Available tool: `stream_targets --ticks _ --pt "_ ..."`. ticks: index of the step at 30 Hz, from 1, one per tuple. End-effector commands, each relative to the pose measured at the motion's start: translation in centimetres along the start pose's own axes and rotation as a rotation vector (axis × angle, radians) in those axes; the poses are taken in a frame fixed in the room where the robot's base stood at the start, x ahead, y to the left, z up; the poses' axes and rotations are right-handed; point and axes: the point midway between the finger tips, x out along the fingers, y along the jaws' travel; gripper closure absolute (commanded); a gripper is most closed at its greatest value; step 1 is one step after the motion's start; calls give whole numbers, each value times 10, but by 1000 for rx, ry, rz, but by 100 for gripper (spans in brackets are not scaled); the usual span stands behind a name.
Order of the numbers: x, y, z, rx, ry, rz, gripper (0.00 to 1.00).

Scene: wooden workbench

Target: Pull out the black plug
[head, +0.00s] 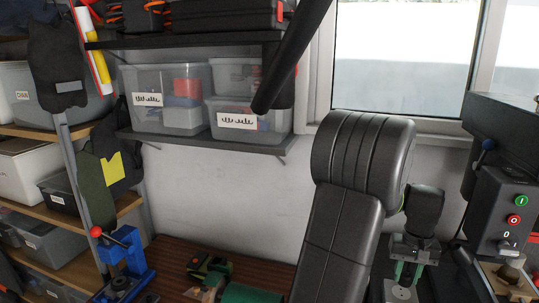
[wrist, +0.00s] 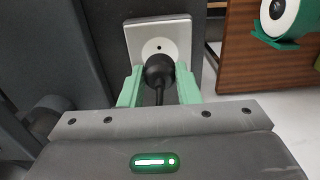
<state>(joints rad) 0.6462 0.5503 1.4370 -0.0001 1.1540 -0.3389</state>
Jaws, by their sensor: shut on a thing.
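The black plug (wrist: 158,70) shows in the wrist view, in front of the lower part of a pale square wall socket (wrist: 175,32). A small dark hole in the socket face is visible just above the plug. I cannot tell whether the plug touches the socket or stands a little apart from it. Its black cable (wrist: 160,95) hangs down towards my gripper body. My gripper (wrist: 158,84) has its two green fingers on either side of the plug, shut on it.
In the wrist view, a brown wooden panel (wrist: 239,55) with a green holder and roll (wrist: 280,20) stands at right. In the head view, a wooden bench (head: 185,255) carries tools, clear boxes (head: 160,85) sit on a shelf, and a control box (head: 500,210) stands at right.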

Motion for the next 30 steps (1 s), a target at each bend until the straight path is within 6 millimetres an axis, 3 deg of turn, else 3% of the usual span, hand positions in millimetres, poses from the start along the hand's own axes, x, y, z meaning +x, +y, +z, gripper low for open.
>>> stream_targets --ticks 18,30 --pt "-26 0 0 0 0 0 100" --pt "-26 0 0 0 0 0 100"
